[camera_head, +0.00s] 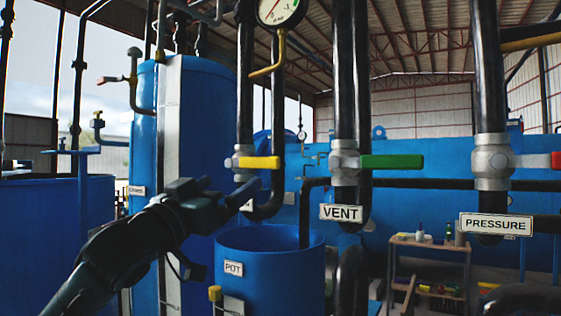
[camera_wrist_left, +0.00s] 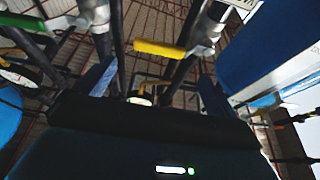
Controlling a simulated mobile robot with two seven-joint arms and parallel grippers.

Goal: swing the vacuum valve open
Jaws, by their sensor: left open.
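The valve with the yellow lever (camera_head: 260,163) sits on a black vertical pipe at the centre left of the head view. Its lever points right, across the pipe. No label reading vacuum is visible; my gripper covers the area below this valve. The yellow lever also shows in the left wrist view (camera_wrist_left: 160,48), beyond my fingers. My left gripper (camera_head: 248,192) is open and empty, just below the lever and apart from it as far as I can tell. Its two blue-tipped fingers show spread in the wrist view (camera_wrist_left: 158,78).
A green-lever valve (camera_head: 392,161) above the VENT sign (camera_head: 341,213) and a red-tipped valve (camera_head: 492,160) above the PRESSURE sign (camera_head: 496,224) stand to the right. The blue pot (camera_head: 270,262) is below the gripper. A tall blue tank (camera_head: 205,110) stands behind my arm.

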